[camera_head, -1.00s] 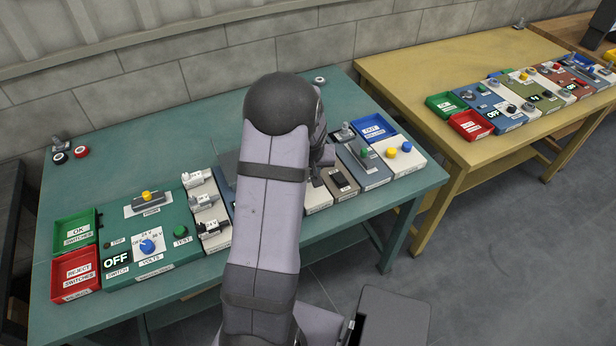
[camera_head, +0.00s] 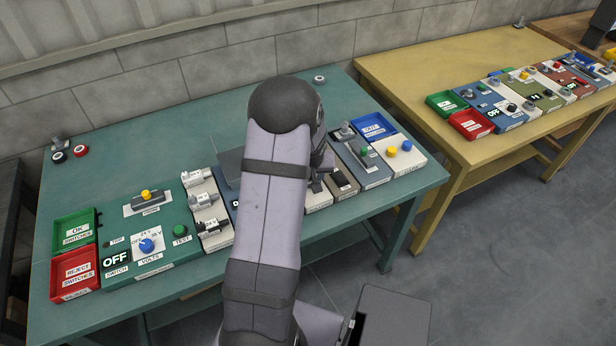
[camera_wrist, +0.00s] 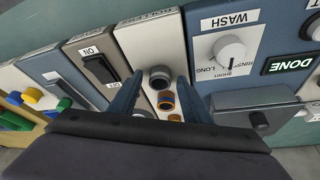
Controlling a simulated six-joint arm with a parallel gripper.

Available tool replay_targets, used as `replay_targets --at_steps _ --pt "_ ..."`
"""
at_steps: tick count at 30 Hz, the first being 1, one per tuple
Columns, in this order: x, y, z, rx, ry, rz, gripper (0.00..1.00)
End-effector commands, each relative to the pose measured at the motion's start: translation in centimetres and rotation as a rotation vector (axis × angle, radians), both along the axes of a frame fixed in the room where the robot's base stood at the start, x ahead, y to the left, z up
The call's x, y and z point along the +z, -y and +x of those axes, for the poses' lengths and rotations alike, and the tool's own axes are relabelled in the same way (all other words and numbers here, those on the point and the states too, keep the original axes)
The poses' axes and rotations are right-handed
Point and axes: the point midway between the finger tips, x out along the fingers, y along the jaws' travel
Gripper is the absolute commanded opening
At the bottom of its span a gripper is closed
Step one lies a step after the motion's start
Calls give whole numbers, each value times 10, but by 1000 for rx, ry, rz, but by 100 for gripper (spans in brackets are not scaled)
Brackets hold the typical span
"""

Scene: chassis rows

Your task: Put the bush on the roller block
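My gripper (camera_wrist: 159,78) is open in the wrist view, its two blue-grey fingers apart over a white block (camera_wrist: 150,43). That block carries several short round pieces: a dark grey one (camera_wrist: 160,73) between the fingertips, and orange-and-grey ones (camera_wrist: 166,101) nearer the palm. Which of them is the bush I cannot tell. Contact with the fingers is not clear. In the head view my arm hides most of this white block (camera_head: 318,197).
A brown switch block (camera_wrist: 90,49) is left of the gripper in the wrist view; a WASH panel (camera_wrist: 204,72) with grey lid (camera_wrist: 256,111) is right. A blue tray (camera_head: 386,139) and a white block with coloured knobs (camera_head: 410,163) are at the right.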

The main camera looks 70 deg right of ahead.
Motion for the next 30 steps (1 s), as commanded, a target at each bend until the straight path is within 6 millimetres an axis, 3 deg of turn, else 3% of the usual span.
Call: replay_targets --at_steps 11,30 --pt "15 -3 -2 -1 1 -3 44" --pt "98 -36 -15 0 0 -3 44"
